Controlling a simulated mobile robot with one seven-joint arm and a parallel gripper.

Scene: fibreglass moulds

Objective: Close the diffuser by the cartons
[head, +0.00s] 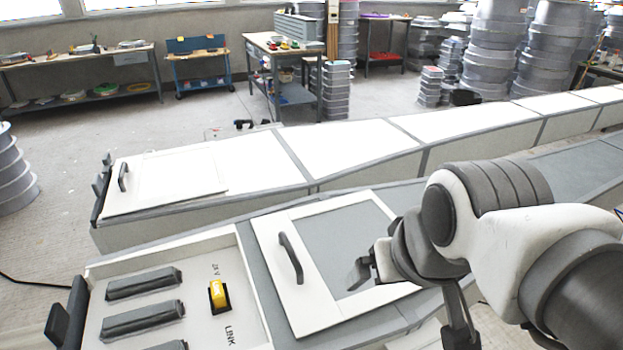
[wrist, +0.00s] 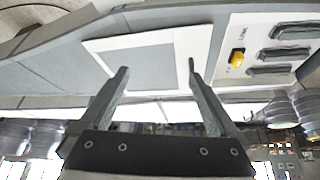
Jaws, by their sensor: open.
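No part is labelled as a diffuser, and I cannot make out cartons. In the head view a white-framed panel (head: 306,306) with a grey inset (head: 335,235) and a dark bar handle (head: 290,258) lies on the near grey unit. A plain white panel (head: 175,178) with a dark handle (head: 123,177) lies on the left end of the far white unit. My gripper (head: 366,272) is open and empty over the near panel, right of its handle. In the wrist view my gripper (wrist: 157,74) is spread before the same framed panel (wrist: 190,45); whether it touches is unclear.
Left of the near panel, a recessed tray holds dark bars (head: 144,283) and a yellow switch (head: 217,294). Long white segments (head: 465,122) run to the back right. Stacks of grey round moulds (head: 490,60) and workbenches (head: 80,68) stand behind. Floor at left is mostly clear.

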